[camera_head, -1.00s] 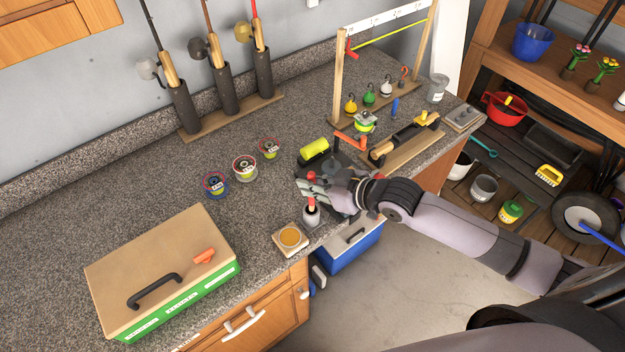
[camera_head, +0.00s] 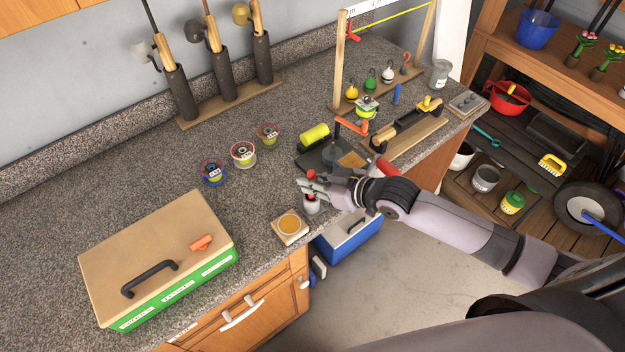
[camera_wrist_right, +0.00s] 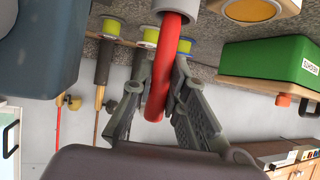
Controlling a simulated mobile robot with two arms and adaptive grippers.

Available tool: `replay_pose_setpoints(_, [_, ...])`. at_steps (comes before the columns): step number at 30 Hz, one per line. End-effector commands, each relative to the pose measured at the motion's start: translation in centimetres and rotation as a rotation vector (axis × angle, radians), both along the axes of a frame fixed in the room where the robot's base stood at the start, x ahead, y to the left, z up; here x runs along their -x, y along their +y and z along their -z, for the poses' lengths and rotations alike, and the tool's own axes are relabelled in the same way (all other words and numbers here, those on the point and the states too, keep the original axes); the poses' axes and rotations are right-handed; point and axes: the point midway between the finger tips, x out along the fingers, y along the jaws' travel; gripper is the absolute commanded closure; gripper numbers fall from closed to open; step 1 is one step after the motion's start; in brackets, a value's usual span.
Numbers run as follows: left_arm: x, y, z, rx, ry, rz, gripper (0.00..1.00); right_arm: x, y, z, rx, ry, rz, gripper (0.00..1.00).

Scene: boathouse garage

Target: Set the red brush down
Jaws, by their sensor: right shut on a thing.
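The red brush (camera_wrist_right: 165,65) shows in the right wrist view as a thick red curved handle. Its other end goes into a grey cup; any bristles are hidden there. My right gripper (camera_wrist_right: 160,100) is shut on this handle, a finger on each side. In the head view my right gripper (camera_head: 316,187) is at the counter's front edge, just above the small grey cup (camera_head: 311,206). A bit of red shows between its fingers and the cup. I cannot tell whether the brush touches the cup's bottom. My left gripper is not in view.
A square coaster with an amber disc (camera_head: 290,226) sits just left of the cup. Several line spools (camera_head: 243,154) stand behind it. A green box with a tan lid (camera_head: 160,262) is at the left. A dark tray (camera_head: 312,160) lies behind my gripper. Counter between spools and box is clear.

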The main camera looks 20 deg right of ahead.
Motion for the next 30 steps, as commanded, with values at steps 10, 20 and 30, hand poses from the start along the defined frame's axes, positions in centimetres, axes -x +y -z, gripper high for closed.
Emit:
replay_pose_setpoints(10, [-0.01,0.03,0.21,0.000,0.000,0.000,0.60,0.00,0.01,0.40,0.000,0.000,0.000,0.81])
replay_pose_setpoints(20, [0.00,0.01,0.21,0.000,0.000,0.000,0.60,0.01,0.01,0.40,0.000,0.000,0.000,0.63])
replay_pose_setpoints(30, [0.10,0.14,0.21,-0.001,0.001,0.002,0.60,0.42,-0.35,0.20,0.002,0.001,0.000,0.63])
